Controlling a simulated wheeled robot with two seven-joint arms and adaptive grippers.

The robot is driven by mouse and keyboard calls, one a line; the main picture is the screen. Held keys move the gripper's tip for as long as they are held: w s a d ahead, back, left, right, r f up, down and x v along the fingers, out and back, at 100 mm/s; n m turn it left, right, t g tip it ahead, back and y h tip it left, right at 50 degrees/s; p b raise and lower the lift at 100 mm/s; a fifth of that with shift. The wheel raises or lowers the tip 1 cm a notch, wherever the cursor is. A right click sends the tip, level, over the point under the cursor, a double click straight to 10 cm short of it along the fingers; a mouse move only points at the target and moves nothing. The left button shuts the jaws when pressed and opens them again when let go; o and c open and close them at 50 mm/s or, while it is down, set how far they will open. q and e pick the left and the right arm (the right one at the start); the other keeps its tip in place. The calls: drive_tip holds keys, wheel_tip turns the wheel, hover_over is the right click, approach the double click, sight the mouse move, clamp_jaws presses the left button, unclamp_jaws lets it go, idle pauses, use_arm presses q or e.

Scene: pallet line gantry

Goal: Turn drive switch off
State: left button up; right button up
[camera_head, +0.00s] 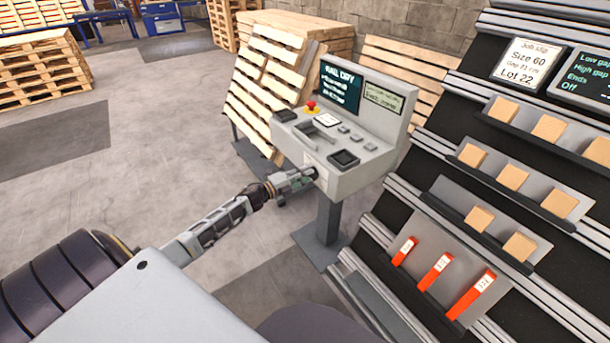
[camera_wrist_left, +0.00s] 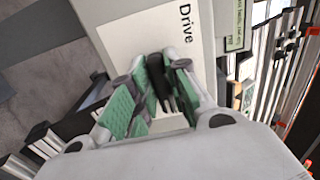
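The drive switch (camera_wrist_left: 160,88) is a black lever on a white plate marked Drive (camera_wrist_left: 150,40), seen in the left wrist view. My left gripper (camera_wrist_left: 162,85) has its green-padded fingers close together with the black lever between their tips, and it appears shut on it. In the head view my left gripper (camera_head: 314,173) is at the lower front face of the grey console (camera_head: 355,180); the switch itself is hidden there behind the fingers. Which way the lever points is hard to tell. My right gripper is in neither view.
The console top carries a red stop button (camera_head: 311,106), several small buttons and a dark screen (camera_head: 340,88). A sloped rack (camera_head: 440,175) with wooden blocks and orange-red pieces stands close on the right. Pallets (camera_head: 270,95) lean behind the console.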

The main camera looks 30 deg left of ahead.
use_arm(q)
drive_tip(key=o, duration=0.4)
drive_tip(key=shift+s+a, duration=0.1)
drive_tip(key=shift+s, duration=0.1)
drive_tip(key=shift+v, duration=5.85)
drive_tip(key=shift+f, duration=0.1)
